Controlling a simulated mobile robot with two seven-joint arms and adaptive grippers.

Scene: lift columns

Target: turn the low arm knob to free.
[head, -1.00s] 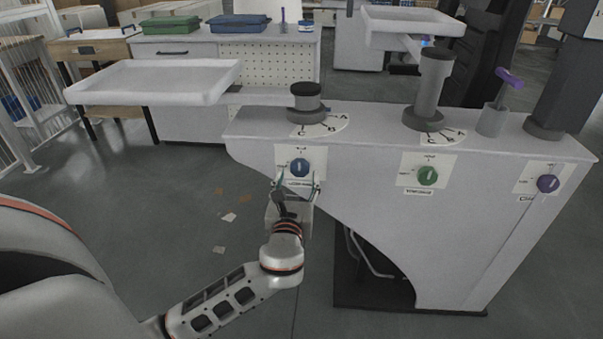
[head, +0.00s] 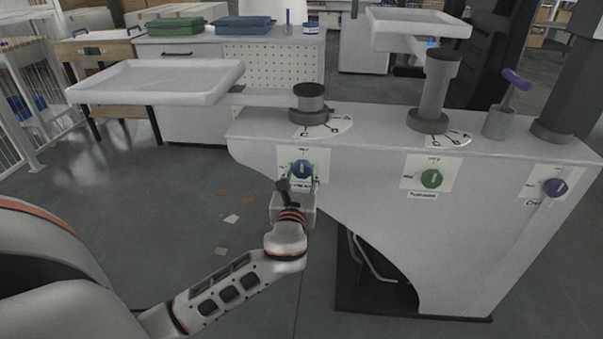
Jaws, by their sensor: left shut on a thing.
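The blue knob (head: 303,169) sits on a white label plate on the front of the grey console, below the short post (head: 310,100) that bears the low tray arm. My left gripper (head: 303,182) reaches up from below and is shut on the blue knob, its fingers on the lower part. The fingers hide part of the knob and plate, and the label print is too small to read. My right gripper is not in view.
A green knob (head: 431,178) and a purple knob (head: 554,187) sit further right on the console (head: 370,150). A wide white tray (head: 150,82) juts out left on the low arm; another tray (head: 418,22) is higher.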

